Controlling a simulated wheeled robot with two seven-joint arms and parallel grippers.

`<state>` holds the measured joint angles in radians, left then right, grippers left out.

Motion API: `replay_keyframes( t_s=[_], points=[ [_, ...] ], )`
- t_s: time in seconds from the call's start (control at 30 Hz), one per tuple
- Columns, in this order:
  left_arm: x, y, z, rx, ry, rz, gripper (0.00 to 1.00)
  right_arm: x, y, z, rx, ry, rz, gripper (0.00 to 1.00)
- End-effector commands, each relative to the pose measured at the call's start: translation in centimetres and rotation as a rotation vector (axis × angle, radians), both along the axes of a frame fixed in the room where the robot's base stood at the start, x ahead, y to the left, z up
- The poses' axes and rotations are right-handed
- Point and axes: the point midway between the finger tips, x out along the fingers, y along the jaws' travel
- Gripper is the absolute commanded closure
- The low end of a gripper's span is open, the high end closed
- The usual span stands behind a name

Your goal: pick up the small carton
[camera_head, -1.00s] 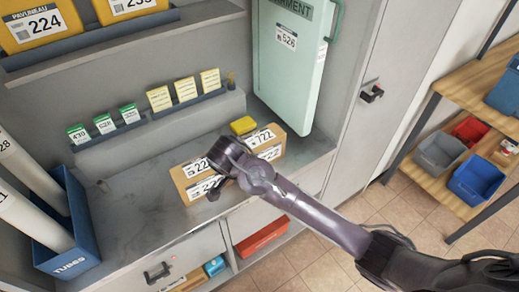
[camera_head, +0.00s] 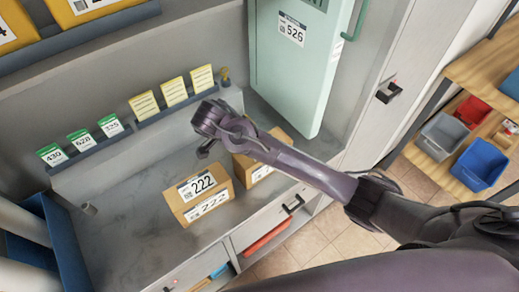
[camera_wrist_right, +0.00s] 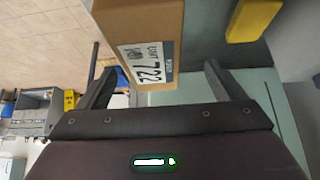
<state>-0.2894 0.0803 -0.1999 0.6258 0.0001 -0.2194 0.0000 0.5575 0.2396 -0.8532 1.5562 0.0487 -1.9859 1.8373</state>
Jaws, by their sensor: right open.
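Two brown cartons stand on the grey counter. The carton labelled 222 (camera_head: 205,201) is in full view at the front. The carton labelled 722 (camera_head: 280,134) stands to its right, partly hidden behind my right arm. My right gripper (camera_head: 206,150) hangs above the counter behind the 222 carton, left of the 722 carton. In the right wrist view my right gripper (camera_wrist_right: 157,68) is open, with the 722 carton (camera_wrist_right: 138,20) ahead between and beyond its fingers. I cannot tell whether they touch. My left gripper is not in view.
A yellow block (camera_wrist_right: 255,20) lies beside the 722 carton in the wrist view. A low ledge (camera_head: 130,145) with small green and yellow cards runs along the back. A pale green door (camera_head: 292,65) stands at the right. Blue tube bin (camera_head: 65,235) is left.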

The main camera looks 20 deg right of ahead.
Motion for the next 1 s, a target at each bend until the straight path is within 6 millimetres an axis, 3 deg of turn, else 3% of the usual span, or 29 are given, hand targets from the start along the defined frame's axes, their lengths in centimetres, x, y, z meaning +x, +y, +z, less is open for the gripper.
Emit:
replay_keyframes(
  t_s=[0.17,0.37,0.5,0.77,1.0],
  points=[
    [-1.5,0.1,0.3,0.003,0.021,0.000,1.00,0.2,-1.2,-1.6,-0.002,0.003,0.000,0.11],
    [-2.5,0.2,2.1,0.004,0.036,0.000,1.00,0.4,-3.0,-3.8,-0.003,0.005,-0.002,0.11],
    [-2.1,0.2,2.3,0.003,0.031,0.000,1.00,0.7,-3.7,-5.3,-0.002,0.003,-0.001,0.11],
    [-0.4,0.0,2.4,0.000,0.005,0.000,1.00,0.8,-3.8,-5.7,0.000,0.001,0.001,0.11],
    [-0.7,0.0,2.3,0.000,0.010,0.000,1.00,0.8,-3.8,-5.7,0.000,0.001,0.001,0.40]
  ],
)
